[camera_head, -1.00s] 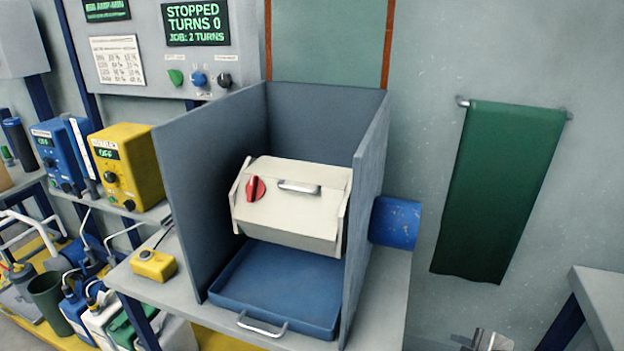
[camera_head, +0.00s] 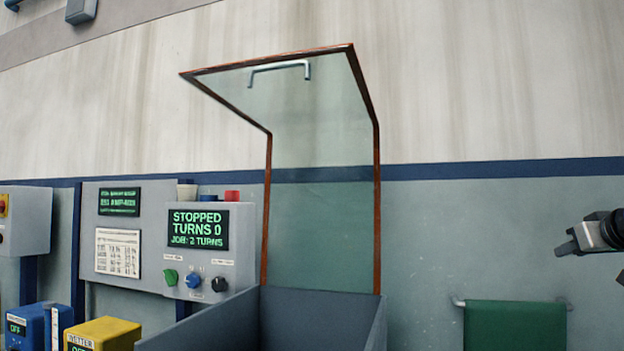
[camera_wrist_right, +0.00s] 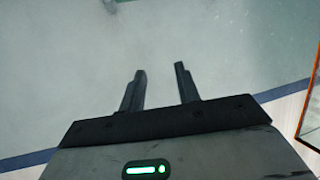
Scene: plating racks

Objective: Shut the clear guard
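The clear guard (camera_head: 318,215) stands raised above the grey-blue box (camera_head: 305,318), with a red-brown frame and a bent upper panel. A metal handle (camera_head: 279,68) is near the top edge of that panel. My right gripper (camera_head: 566,248) is at the right edge of the head view, well to the right of the guard and below its handle. In the right wrist view its two fingers (camera_wrist_right: 160,78) are apart with nothing between them. Part of the guard's frame (camera_wrist_right: 311,105) shows at the right of that view. My left gripper is not in view.
A control panel (camera_head: 150,245) with a screen reading STOPPED, TURNS 0 is left of the guard. Yellow (camera_head: 103,335) and blue (camera_head: 28,325) units stand at the lower left. A green cloth (camera_head: 515,325) hangs at the lower right. The space between guard and right gripper is clear.

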